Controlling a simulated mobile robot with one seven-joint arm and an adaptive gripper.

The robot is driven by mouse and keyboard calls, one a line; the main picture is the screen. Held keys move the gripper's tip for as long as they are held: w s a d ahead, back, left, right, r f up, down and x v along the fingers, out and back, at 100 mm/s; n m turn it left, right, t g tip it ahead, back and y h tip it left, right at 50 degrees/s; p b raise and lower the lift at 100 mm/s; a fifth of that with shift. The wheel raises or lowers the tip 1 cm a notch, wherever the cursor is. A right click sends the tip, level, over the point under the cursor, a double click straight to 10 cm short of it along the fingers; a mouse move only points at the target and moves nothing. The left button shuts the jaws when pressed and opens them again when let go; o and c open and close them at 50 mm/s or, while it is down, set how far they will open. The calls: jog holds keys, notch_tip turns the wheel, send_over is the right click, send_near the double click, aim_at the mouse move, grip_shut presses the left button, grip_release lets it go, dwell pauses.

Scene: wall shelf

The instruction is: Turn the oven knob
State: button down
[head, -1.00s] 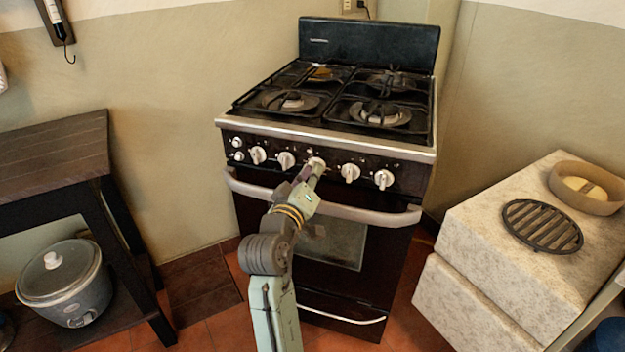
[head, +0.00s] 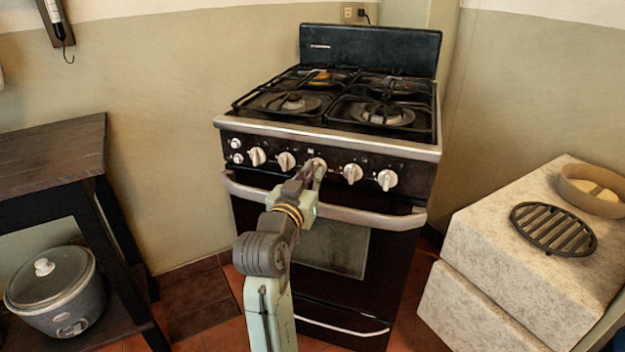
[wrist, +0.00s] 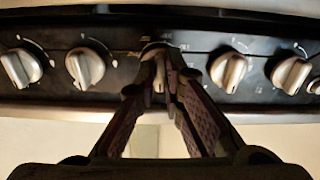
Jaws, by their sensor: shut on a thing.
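The black oven (head: 330,190) with a gas hob stands against the wall in the head view. A row of white knobs runs along its front panel. My gripper (wrist: 160,85) is shut on the middle knob (wrist: 154,50), with a finger on each side of its grip. In the head view the gripper (head: 313,172) covers most of that knob (head: 319,162). In the wrist view two other knobs sit to its left (wrist: 85,68) and more to its right (wrist: 229,71). The held knob's grip looks close to upright in the wrist view.
The oven door handle (head: 370,216) runs just below the knobs, close under my gripper. A dark table (head: 50,155) with a rice cooker (head: 58,290) below stands at left. A pale stone block (head: 490,230) with a grate (head: 553,229) and bowl (head: 592,190) stands at right.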

dwell(0.4)
jog(key=c, duration=1.7)
grip_release()
jog(key=v, duration=0.7)
jog(key=shift+s, duration=0.25)
jog(key=shift+a, duration=0.1)
